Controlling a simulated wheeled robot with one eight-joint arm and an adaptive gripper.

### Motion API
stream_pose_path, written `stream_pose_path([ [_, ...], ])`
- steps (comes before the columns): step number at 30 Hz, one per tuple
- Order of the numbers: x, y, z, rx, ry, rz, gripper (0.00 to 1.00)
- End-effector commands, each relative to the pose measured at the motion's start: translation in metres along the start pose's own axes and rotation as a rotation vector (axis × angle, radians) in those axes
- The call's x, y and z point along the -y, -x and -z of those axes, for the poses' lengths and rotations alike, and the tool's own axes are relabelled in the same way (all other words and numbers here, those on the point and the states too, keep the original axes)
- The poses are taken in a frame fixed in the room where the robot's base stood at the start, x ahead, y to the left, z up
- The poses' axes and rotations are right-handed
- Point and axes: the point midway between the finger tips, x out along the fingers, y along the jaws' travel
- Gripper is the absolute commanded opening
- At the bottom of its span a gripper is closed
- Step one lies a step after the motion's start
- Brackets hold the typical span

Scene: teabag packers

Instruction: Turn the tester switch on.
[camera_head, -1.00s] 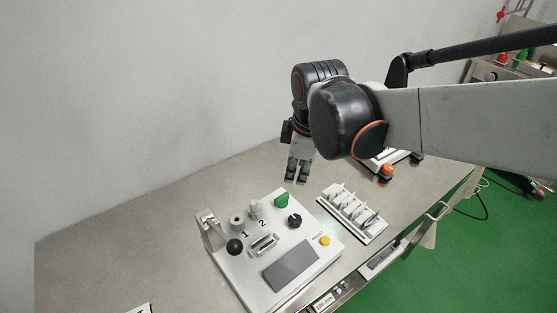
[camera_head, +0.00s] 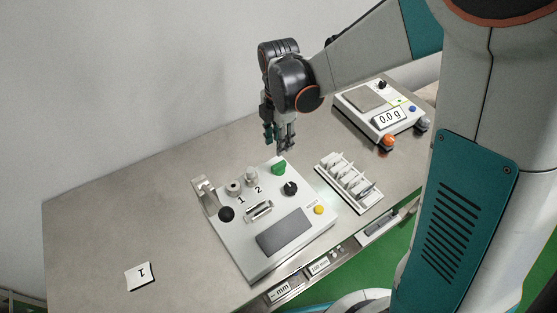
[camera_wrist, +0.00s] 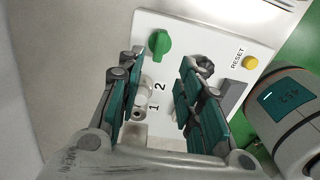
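The tester (camera_head: 238,250) is a white box on the steel table. A green knob (camera_head: 279,168), probably the switch, stands at its back edge; it also shows in the wrist view (camera_wrist: 159,43), its grip ridge running roughly up and down the picture. A black knob (camera_head: 290,188) and a yellow RESET button (camera_head: 319,210) sit to its right. My gripper (camera_head: 279,145) hangs fingers down, just behind and above the green knob, apparently not touching. In the wrist view its fingers (camera_wrist: 166,68) are spread and empty, with the green knob beyond the tips.
A white rack (camera_head: 347,182) with several slots stands close right of the tester. A scale (camera_head: 372,112) reading 0.0 g and an orange-topped button (camera_head: 388,140) are at the back right. A lever (camera_head: 205,196) rises at the tester's left. The table's left is mostly clear.

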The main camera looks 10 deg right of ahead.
Motion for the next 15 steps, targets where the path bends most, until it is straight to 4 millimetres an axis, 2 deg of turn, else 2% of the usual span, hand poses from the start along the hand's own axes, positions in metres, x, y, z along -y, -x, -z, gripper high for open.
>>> stream_pose_path([
  [1,0.000,-0.015,0.000,0.000,-0.001,0.000,0.33],
  [6,0.000,-0.048,0.000,0.000,-0.001,-0.001,0.33],
  [15,0.000,-0.091,0.000,0.000,-0.002,-0.001,0.33],
])
